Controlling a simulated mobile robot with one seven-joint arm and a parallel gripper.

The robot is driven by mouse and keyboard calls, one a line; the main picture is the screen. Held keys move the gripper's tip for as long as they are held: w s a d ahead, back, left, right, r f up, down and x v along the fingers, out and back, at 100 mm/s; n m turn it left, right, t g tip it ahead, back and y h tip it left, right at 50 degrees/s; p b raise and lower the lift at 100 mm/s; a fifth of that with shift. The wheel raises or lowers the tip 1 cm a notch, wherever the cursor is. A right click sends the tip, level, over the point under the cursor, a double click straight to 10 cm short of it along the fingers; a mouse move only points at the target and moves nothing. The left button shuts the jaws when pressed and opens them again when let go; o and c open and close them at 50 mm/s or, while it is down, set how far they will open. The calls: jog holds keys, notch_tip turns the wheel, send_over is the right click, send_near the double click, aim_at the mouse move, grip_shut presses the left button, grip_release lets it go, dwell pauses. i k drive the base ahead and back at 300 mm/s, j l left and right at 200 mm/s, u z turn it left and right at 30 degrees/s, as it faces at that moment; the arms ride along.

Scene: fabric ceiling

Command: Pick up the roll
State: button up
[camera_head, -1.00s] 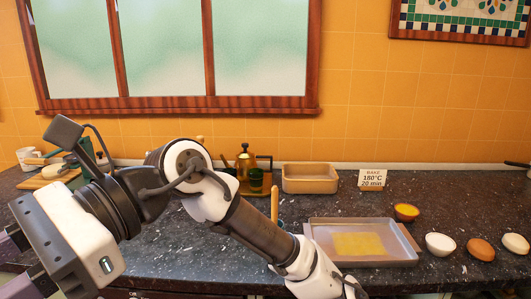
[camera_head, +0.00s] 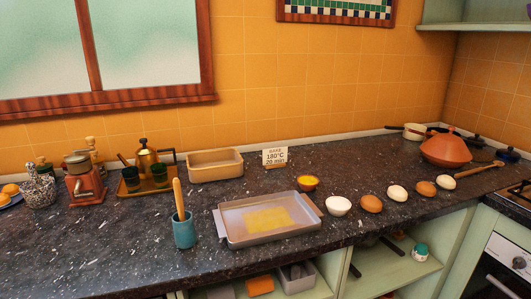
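I cannot tell for certain which thing is the roll. A wooden rod (camera_head: 179,199), perhaps a rolling pin or a tool handle, stands tilted in a blue cup (camera_head: 184,233) left of the baking tray. Its lower end is hidden in the cup. Small round orange-brown items (camera_head: 11,189), perhaps bread rolls, lie on a blue plate (camera_head: 8,202) at the far left edge, partly cut off. My gripper and arm are not in view now.
A tagine (camera_head: 445,149) is far right. The front left counter is clear.

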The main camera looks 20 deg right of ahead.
aim_at(445, 181)
jog(key=z, duration=1.4)
